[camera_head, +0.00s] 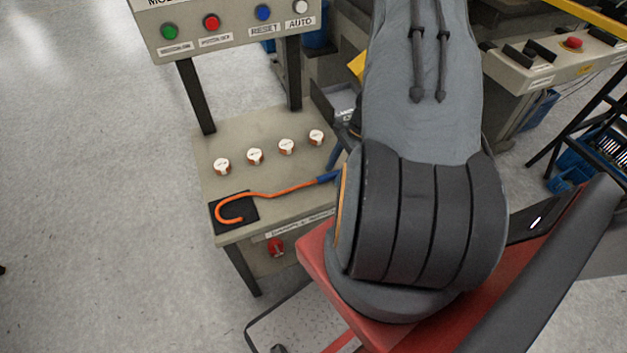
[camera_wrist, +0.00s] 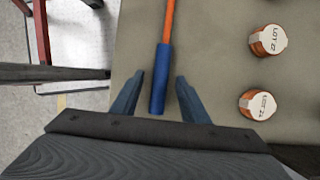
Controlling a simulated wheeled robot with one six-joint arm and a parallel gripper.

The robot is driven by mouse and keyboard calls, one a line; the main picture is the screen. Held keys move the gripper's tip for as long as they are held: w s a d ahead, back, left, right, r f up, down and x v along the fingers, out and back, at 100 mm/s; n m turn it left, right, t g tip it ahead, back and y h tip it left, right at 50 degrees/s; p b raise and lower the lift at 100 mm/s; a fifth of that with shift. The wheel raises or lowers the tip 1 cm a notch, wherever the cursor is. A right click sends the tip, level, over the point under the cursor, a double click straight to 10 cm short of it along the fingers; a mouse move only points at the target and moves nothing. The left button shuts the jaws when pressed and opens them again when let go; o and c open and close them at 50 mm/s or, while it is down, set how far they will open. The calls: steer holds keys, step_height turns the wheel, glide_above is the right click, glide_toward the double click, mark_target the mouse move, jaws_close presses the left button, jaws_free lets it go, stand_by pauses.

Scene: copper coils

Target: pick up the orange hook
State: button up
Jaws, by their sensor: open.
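The orange hook (camera_head: 270,193) lies on a small beige table (camera_head: 222,178). Its curved end rests over a black pad (camera_head: 248,207) at the table's front left. Its blue handle (camera_head: 328,177) points right, toward my arm. In the wrist view the blue handle (camera_wrist: 160,80) lies between the two blue fingers of my gripper (camera_wrist: 154,85), with a gap on both sides. My gripper is open and holds nothing. In the head view my arm hides most of my gripper. The hook's curved end is outside the wrist view.
Several copper coils with white labelled tops (camera_head: 255,156) stand in a row behind the hook. Two of them, one here (camera_wrist: 268,40), show right of my gripper. A button panel (camera_head: 232,28) stands above the table's back. A red knob (camera_head: 276,247) is on the table's front.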

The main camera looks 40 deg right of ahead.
steer(key=shift+f, duration=0.15)
stand_by(0.3)
jaws_close()
step_height(320, 180, up, 10)
steer(key=b, duration=0.2)
stand_by(0.6)
